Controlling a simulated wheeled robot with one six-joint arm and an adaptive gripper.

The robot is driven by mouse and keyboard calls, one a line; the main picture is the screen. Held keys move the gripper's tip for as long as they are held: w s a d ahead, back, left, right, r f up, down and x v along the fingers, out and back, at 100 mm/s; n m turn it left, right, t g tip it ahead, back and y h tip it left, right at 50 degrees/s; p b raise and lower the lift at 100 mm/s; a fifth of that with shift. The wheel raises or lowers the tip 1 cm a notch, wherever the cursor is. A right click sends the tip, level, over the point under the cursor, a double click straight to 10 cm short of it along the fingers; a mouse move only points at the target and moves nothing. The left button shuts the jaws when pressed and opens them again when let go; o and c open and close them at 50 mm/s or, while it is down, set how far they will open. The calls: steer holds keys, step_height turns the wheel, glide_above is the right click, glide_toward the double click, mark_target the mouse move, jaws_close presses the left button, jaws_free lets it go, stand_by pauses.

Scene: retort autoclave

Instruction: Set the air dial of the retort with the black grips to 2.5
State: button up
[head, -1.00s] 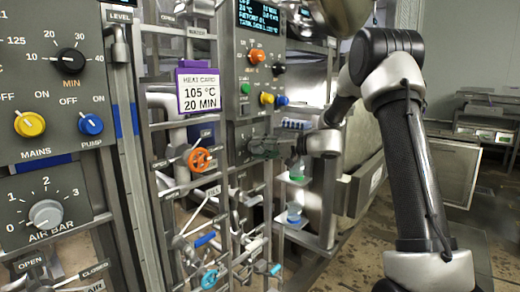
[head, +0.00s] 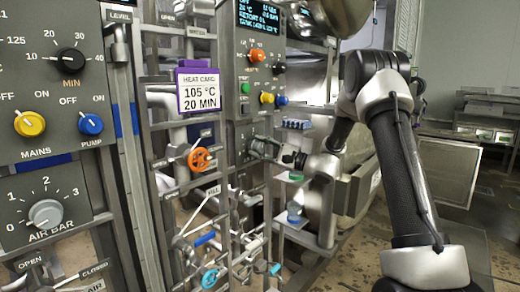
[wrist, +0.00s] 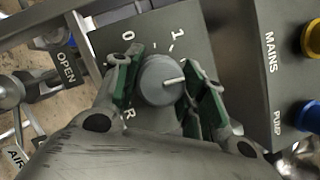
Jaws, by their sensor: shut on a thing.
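The far retort's control panel (head: 262,75) stands beyond the nearer panel in the head view. My gripper (head: 256,148) is at its lower part, and the dial there is hidden or too small to make out. In the wrist view my gripper (wrist: 168,88) is shut on a round grey air dial (wrist: 158,82), one green-padded finger on each side. The dial's white pointer points right in the picture, clockwise past the 1 mark. The 0 and 1 show; the numbers beyond 1 are hidden by the right finger. I cannot make out black grips.
Pipes, an orange handwheel (head: 199,159) and a heat card (head: 198,91) lie between the panels. In the wrist view, MAINS (wrist: 312,38) and PUMP (wrist: 311,115) knobs are at right.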

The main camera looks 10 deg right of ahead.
steer(key=m+t, duration=0.1)
steer(key=m, duration=0.2)
steer(key=m+t, duration=0.1)
steer(key=m, duration=0.1)
steer(key=shift+f+m+t, duration=0.1)
steer(key=shift+m+t, duration=0.2)
steer(key=shift+m, duration=0.1)
steer(key=shift+m+t+h, duration=0.4)
steer(key=shift+m+t, duration=0.05)
steer(key=shift+m, duration=0.7)
steer(key=shift+m+t+h, duration=0.4)
steer(key=shift+m+t, duration=0.05)
steer(key=shift+m, duration=1)
steer(key=o, duration=1)
steer(key=shift+o, duration=0.2)
steer(key=v, duration=1.2)
steer(key=shift+a, duration=0.15)
